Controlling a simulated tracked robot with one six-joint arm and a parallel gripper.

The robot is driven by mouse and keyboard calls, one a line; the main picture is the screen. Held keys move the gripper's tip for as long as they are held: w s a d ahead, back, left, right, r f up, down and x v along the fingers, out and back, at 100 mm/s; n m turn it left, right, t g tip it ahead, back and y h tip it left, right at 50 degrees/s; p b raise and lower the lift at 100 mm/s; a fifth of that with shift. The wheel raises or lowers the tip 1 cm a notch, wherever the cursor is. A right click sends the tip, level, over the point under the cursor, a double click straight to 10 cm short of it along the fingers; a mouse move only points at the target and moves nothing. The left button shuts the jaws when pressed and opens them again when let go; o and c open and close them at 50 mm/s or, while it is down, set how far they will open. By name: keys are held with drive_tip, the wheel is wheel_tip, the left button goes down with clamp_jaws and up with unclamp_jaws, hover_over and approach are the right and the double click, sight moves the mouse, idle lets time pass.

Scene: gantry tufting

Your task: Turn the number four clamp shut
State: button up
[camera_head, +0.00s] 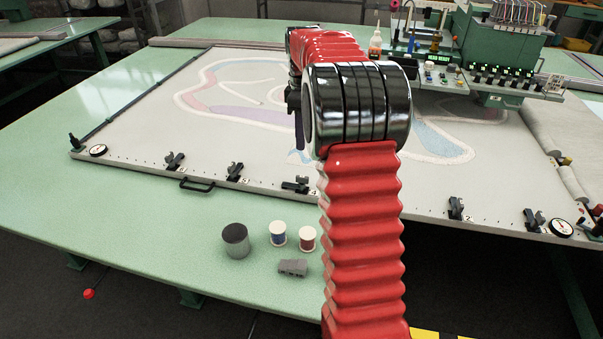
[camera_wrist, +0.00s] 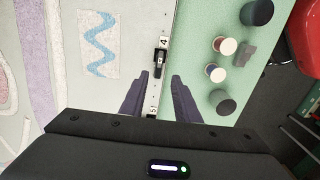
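The number four clamp (camera_head: 296,185) is a small black clamp on the front edge of the pale frame, left of its "4" label. Its dark lever looks low and lies roughly along the edge. The clamp also shows in the wrist view (camera_wrist: 159,64), just below the "4" label. My gripper (camera_wrist: 159,77) is open and empty. Its two dark fingers point toward the clamp, one on each side of its line in the picture. They look apart from it; the height gap cannot be told. In the head view my red arm hides most of the gripper.
Other clamps line the edge, including number five (camera_head: 235,171) and one farther right (camera_head: 456,208). A dark can (camera_head: 236,241), a blue spool (camera_head: 278,234), a red spool (camera_head: 307,238) and a grey block (camera_head: 292,267) stand on the green table (camera_head: 150,225).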

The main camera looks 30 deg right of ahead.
sight(302, 177)
wheel_tip(302, 177, down, 14)
drive_tip(key=shift+r, duration=0.1)
idle(0.9)
drive_tip(key=shift+c, duration=0.4)
clamp_jaws()
